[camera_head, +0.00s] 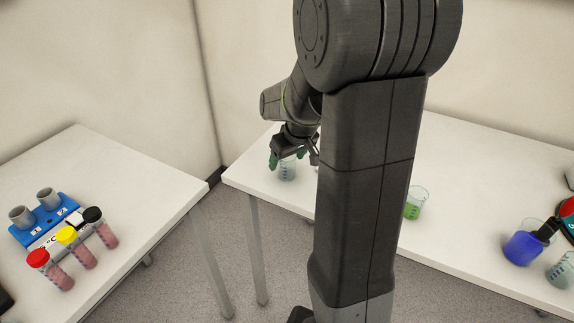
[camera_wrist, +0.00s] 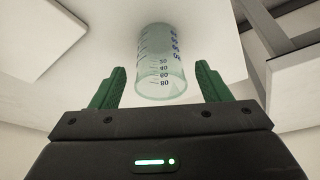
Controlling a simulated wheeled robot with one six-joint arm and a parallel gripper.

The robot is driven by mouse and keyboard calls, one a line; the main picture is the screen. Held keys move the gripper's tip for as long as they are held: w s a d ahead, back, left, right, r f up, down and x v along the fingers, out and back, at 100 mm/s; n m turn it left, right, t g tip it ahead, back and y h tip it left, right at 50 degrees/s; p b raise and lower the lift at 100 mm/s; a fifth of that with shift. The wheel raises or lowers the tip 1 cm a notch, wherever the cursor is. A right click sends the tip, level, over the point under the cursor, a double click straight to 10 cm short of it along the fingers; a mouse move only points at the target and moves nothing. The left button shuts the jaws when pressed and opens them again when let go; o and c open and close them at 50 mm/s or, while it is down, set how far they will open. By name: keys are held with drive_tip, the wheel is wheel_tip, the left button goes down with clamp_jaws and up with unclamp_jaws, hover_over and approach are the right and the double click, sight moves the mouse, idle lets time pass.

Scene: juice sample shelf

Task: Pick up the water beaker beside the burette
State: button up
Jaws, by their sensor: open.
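A clear graduated beaker (camera_head: 287,171) stands upright on the white table near its left end, with a pale bluish tint. In the wrist view the beaker (camera_wrist: 161,78) shows blue markings and sits between the two green fingers. My gripper (camera_head: 287,158) is at the beaker, with its fingers spread to either side. In the wrist view my gripper (camera_wrist: 160,78) is open, with a gap visible between each finger and the glass. My arm hides part of the table. I cannot make out a burette in either view.
A beaker of green liquid (camera_head: 415,204) stands right of my arm. Farther right are a blue-filled vessel (camera_head: 522,247) and another beaker (camera_head: 561,270). The left table (camera_head: 105,170) holds a blue rack (camera_head: 45,220) and capped tubes (camera_head: 88,247). A floor gap separates the tables.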

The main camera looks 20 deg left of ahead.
drive_tip(key=shift+x, duration=0.95)
drive_tip(key=shift+r, duration=0.1)
drive_tip(key=c, duration=1.1)
